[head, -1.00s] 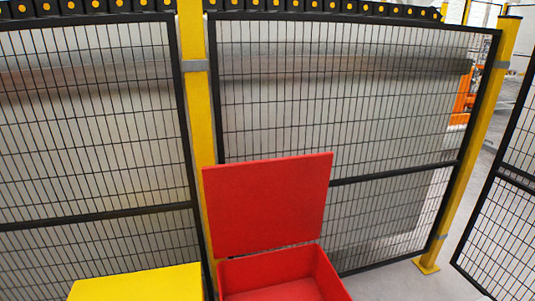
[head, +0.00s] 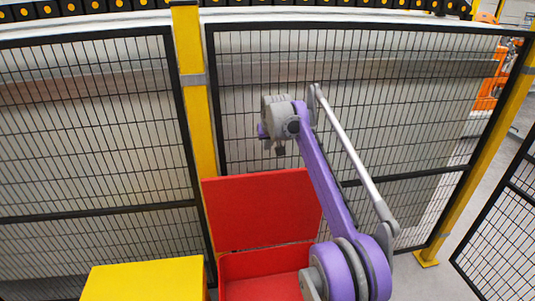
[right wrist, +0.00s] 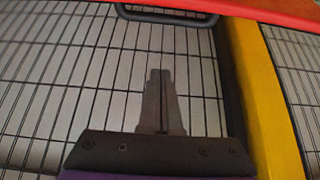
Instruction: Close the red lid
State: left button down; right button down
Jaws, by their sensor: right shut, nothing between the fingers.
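The red lid (head: 262,212) stands open and nearly upright at the back of the red box (head: 265,264), whose open inside partly shows. In the right wrist view, a red edge, apparently of the lid (right wrist: 250,10), crosses the top, with a dark grey handle (right wrist: 168,16) below it. My right gripper (head: 281,150) is above the lid's top edge in the head view. In the right wrist view its fingers (right wrist: 160,72) are together with nothing between them, apart from the handle. My right arm hides the right side of lid and box. My left gripper is not in view.
A yellow box (head: 145,280) stands left of the red box. A black mesh fence (head: 400,120) with yellow posts (head: 193,95) runs close behind. Another fence panel (head: 500,220) stands at the right. Some bare floor (head: 440,245) shows between them.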

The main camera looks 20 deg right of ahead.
jog(key=x, duration=0.9)
jog(key=shift+s, duration=0.1)
jog(key=shift+d+f, duration=0.1)
jog(key=shift+f, duration=0.25)
jog(key=shift+s+f, duration=0.15)
jog(key=shift+f, duration=0.05)
jog(key=s, duration=0.1)
jog(key=s+b, duration=0.1)
jog(key=s+a, duration=0.1)
jog(key=shift+f, duration=0.25)
jog(key=shift+s, duration=0.1)
